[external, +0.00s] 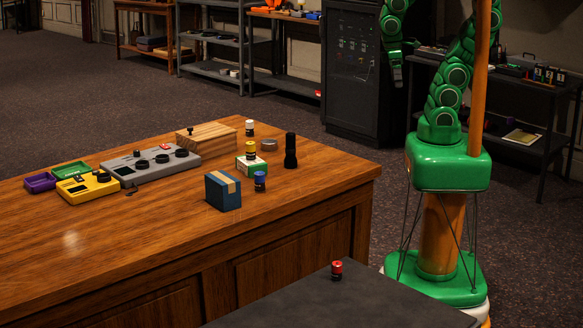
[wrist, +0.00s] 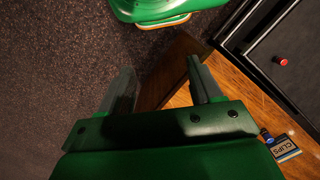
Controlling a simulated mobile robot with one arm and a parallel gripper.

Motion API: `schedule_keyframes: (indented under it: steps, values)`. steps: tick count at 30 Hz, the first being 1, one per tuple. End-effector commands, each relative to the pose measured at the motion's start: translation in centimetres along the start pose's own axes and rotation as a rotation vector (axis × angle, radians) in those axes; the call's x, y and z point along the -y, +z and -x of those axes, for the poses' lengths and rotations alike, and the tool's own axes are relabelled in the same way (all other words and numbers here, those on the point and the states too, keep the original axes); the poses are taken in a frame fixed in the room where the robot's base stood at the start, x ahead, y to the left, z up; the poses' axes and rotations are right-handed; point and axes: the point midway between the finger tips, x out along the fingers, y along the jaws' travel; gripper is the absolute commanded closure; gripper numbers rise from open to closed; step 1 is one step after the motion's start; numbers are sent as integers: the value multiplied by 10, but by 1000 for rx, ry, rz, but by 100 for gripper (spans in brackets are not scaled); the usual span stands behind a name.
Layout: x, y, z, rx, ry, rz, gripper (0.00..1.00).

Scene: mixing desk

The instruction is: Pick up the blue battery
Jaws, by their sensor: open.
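The blue battery (external: 260,181) stands upright on the wooden desk, just right of a dark blue box with a tan stripe. In the wrist view a small blue shape, likely the same battery (wrist: 265,133), shows beside the box labelled CLIPS, to the right of the fingers. My gripper (external: 397,80) hangs high beside my green arm, beyond the desk and well away from the battery. In the wrist view my gripper (wrist: 160,72) has its two fingers spread with nothing between them, over the floor and the desk edge.
The dark blue box (external: 222,191) stands close to the battery. A green-white box with a yellow battery (external: 250,150), a black flashlight (external: 290,150) and a white battery (external: 249,128) stand behind. A red battery (external: 337,270) stands on a dark surface (external: 350,305). The desk's front left is clear.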

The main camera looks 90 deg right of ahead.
Motion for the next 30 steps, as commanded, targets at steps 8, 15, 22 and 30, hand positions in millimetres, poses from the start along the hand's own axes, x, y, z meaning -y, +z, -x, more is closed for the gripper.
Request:
schedule_keyframes:
  steps: [8, 15, 22, 30]
  values:
    - [4, -8, -2, -9, -7, -7, 36]
    - [39, -69, -14, -97, -87, -87, 36]
    - [92, -135, -26, -183, -235, -220, 36]
    - [163, -199, -38, -218, -455, -421, 36]
